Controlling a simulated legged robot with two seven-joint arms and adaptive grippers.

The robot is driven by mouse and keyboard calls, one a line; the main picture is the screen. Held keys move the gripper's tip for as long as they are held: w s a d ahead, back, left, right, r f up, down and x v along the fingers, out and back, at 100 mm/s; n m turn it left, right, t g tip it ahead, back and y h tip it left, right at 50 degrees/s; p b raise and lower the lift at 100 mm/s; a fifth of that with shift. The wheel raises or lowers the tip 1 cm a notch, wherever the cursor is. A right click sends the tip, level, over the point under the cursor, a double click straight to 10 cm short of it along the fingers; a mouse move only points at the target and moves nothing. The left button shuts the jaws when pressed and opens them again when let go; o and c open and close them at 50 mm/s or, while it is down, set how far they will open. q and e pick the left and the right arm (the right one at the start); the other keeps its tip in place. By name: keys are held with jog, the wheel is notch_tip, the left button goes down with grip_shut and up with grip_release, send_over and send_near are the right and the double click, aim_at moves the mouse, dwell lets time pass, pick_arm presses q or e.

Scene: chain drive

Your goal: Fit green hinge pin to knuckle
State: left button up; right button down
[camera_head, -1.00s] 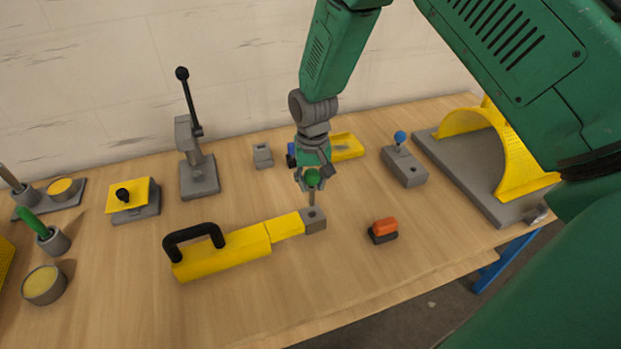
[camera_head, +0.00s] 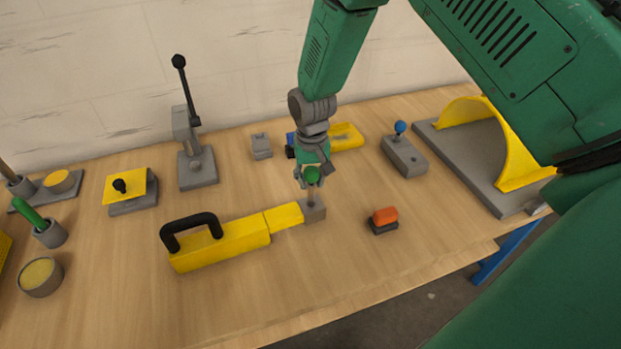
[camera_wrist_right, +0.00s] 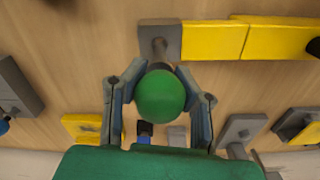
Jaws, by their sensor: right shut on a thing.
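The green hinge pin has a round green head (camera_head: 312,175) and a thin grey shaft. The knuckle (camera_head: 314,212) is the grey block at the right end of a yellow bar (camera_head: 225,246). The pin stands about upright over the knuckle, its lower end at the block's top. I cannot tell how deep it sits in the hole. In the right wrist view the green head (camera_wrist_right: 161,96) hides part of the shaft, which meets the grey knuckle (camera_wrist_right: 172,42). My left gripper is not in view.
An orange-topped block (camera_head: 384,217) lies right of the knuckle. A grey box with a blue ball (camera_head: 404,160), a yellow tray (camera_head: 346,137) and a small grey block (camera_head: 261,147) are behind. A black handle (camera_head: 191,228) rises from the bar. The front table is clear.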

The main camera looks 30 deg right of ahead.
aim_at(311, 168)
jog(key=shift+p, duration=0.45)
dwell(1.1)
jog(key=shift+f+b, duration=2.05)
jog(key=shift+f, duration=1.4)
jog(key=c, duration=1.2)
grip_release()
jog(key=shift+r, duration=0.15)
notch_tip(311, 168, up, 11)
jog(key=shift+r, duration=0.3)
